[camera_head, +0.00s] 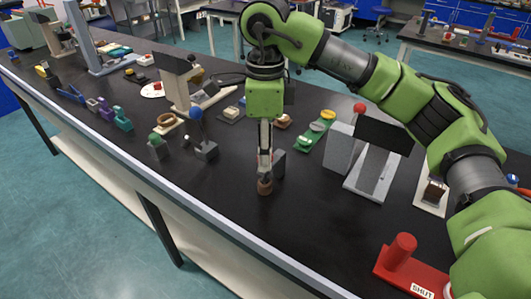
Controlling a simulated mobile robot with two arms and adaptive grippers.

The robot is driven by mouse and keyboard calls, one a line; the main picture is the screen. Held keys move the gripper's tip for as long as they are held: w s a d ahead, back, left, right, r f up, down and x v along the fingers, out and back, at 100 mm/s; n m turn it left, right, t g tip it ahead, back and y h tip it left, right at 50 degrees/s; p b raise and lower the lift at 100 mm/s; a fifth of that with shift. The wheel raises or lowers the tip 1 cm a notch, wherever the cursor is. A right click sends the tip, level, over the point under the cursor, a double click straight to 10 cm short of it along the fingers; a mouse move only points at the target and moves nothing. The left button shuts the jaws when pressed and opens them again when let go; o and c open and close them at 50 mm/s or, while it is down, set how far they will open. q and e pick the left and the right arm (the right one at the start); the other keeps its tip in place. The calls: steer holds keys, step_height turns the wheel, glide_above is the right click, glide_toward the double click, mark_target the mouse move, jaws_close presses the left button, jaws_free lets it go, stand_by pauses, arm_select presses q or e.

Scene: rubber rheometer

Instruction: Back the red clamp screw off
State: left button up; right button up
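My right gripper (265,172) points straight down over the middle of the bench, seen edge-on, so I cannot tell how far its fingers are apart. A small brownish-red round knob (265,187) sits directly at its fingertips; I cannot tell whether it is gripped. A dark grey block (278,164) stands just behind the fingers, partly hidden by them. I cannot tell for sure that this knob is the red clamp screw. To the left stand similar grey blocks, one with a blue knob (196,113) and one with a green knob (155,138). My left gripper is not in view.
A grey device (341,150) with a red ball (359,108) on top stands right of the gripper. A red base with a post (400,250), labelled "SHUT", lies near the front right. Several small parts crowd the bench's left. Bare black bench (310,225) lies in front.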

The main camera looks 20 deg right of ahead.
steer(key=c, duration=0.9)
steer(key=n, duration=0.4)
steer(key=shift+c, duration=0.2)
steer(key=n, duration=0.4)
steer(key=shift+n, duration=0.4)
